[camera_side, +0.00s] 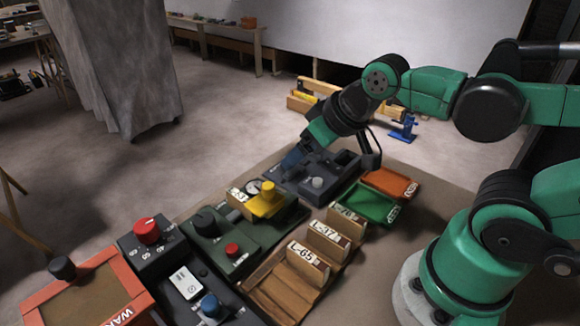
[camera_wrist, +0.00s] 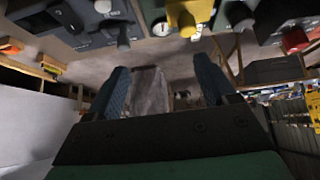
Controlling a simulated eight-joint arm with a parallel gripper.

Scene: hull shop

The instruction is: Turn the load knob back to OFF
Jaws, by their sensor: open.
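Several knobs stand on a row of control boxes: a red knob (camera_side: 147,231) with a white mark, a black knob (camera_side: 205,221), a yellow knob (camera_side: 268,190), a grey knob (camera_side: 317,183) and a blue knob (camera_side: 210,305). I cannot read which one is the load knob, nor any OFF mark. My gripper (camera_side: 291,160) is at the far grey box (camera_side: 338,172), left of the grey knob. In the wrist view my gripper (camera_wrist: 163,85) is open, with nothing between its blue fingers. The yellow knob (camera_wrist: 187,18) shows above them there.
A wooden rack (camera_side: 270,290) with labelled dividers lies in front of the boxes. A green tray (camera_side: 372,203) and an orange tray (camera_side: 390,182) lie to its right. A red-framed box (camera_side: 105,285) with a black knob (camera_side: 62,268) stands at the near left.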

